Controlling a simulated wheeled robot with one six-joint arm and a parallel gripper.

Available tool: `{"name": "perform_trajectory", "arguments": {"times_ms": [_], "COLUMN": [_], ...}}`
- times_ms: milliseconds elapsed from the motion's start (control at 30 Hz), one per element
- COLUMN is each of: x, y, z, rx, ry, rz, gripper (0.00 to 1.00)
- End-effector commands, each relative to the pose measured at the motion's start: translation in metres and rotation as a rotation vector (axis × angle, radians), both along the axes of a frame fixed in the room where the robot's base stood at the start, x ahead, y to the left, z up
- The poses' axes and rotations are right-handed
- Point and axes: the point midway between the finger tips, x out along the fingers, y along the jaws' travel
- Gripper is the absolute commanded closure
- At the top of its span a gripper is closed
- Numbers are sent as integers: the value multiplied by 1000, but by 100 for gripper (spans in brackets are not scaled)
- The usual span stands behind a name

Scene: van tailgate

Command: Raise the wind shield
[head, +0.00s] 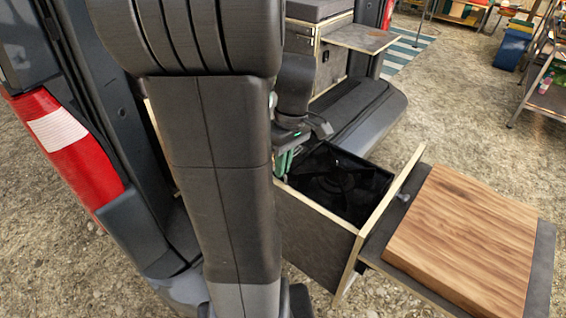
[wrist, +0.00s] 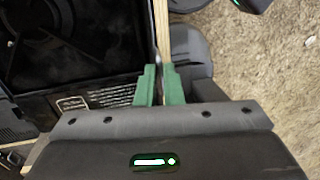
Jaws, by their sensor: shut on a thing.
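A black stove (head: 345,187) sits inside the pulled-out drawer (head: 318,225). My gripper (head: 284,160) is at the drawer's back left corner in the head view, partly hidden by my arm. In the wrist view, the green fingers of my gripper (wrist: 159,85) are shut on a thin grey edge beside the drawer's plywood wall. This edge seems to belong to the wind shield, a dark panel (wrist: 115,82) with a printed label, next to the stove (wrist: 85,30). How far the panel is tilted is hard to tell.
A wooden board (head: 465,235) lies on a slide-out shelf in front of the drawer. The van's red tail light (head: 65,150) and bumper are at left. More plywood cabinets (head: 330,60) stand behind.

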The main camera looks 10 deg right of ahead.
Motion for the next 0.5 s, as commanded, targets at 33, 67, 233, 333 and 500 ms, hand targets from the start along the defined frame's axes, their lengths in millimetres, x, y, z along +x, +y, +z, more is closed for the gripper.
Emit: {"name": "perform_trajectory", "arguments": {"times_ms": [33, 67, 233, 333, 500], "x": [0, 0, 0, 1, 1], "y": [0, 0, 0, 0, 0], "z": [4, 6, 26, 43, 71], "rx": [0, 0, -1, -1, -1], "ry": [0, 0, -2, -3, -3], "rz": [-1, -1, -1, -1, -1], "gripper": [100, 100, 100, 100, 100]}}
